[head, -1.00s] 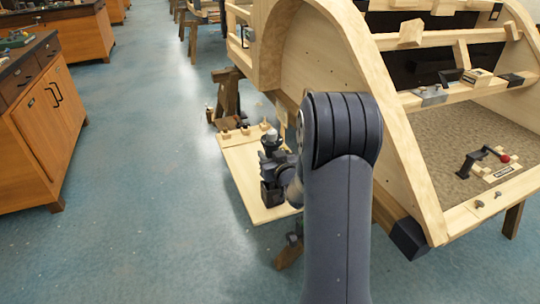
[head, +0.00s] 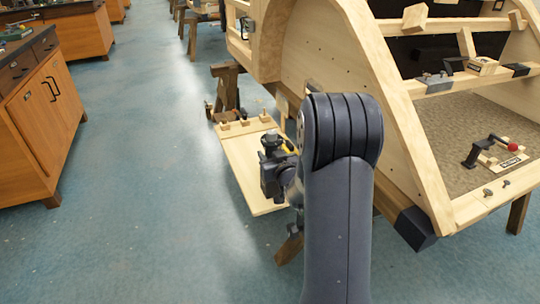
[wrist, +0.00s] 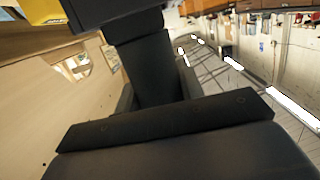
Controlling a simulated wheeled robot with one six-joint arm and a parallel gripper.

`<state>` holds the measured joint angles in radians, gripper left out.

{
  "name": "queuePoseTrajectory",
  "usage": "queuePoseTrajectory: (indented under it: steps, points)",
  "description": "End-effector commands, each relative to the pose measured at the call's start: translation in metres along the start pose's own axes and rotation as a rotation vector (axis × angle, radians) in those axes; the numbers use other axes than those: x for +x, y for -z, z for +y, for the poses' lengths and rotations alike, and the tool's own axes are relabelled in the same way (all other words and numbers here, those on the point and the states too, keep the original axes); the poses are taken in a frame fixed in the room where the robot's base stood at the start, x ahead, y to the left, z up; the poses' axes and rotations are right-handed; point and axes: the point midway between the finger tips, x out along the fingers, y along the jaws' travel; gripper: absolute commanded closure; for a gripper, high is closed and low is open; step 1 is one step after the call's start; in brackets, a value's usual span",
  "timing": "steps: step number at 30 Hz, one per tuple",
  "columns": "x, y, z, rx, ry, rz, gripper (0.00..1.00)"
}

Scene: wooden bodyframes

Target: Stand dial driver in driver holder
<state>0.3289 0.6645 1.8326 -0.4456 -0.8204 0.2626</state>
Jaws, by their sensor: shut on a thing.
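My gripper (head: 272,168) hangs over the pale wooden board (head: 240,158) beside the large wooden bodyframe, partly hidden by my own arm. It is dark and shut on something. A small yellow patch (head: 288,147) shows at the gripper, probably part of the dial driver; its shape and tilt cannot be told. In the wrist view, dark gripper parts (wrist: 150,65) fill the middle, and a yellow piece (wrist: 42,10) shows at the top left corner. Small wooden blocks (head: 243,125) line the board's far edge. I cannot tell which thing is the driver holder.
The curved bodyframe side (head: 330,65) rises close to the right of my arm. Its shelf (head: 440,88) holds blocks, and a red-knobbed lever (head: 512,147) sits on its floor. A wooden cabinet (head: 50,125) stands left. The blue floor between is clear.

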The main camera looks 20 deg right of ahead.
Motion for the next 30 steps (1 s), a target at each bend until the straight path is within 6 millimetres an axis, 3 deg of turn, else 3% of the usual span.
queuePoseTrajectory:
  steps: [30]
  points:
    - [0.002, -0.008, 0.0, -0.001, 0.0, 0.005, 0.93]
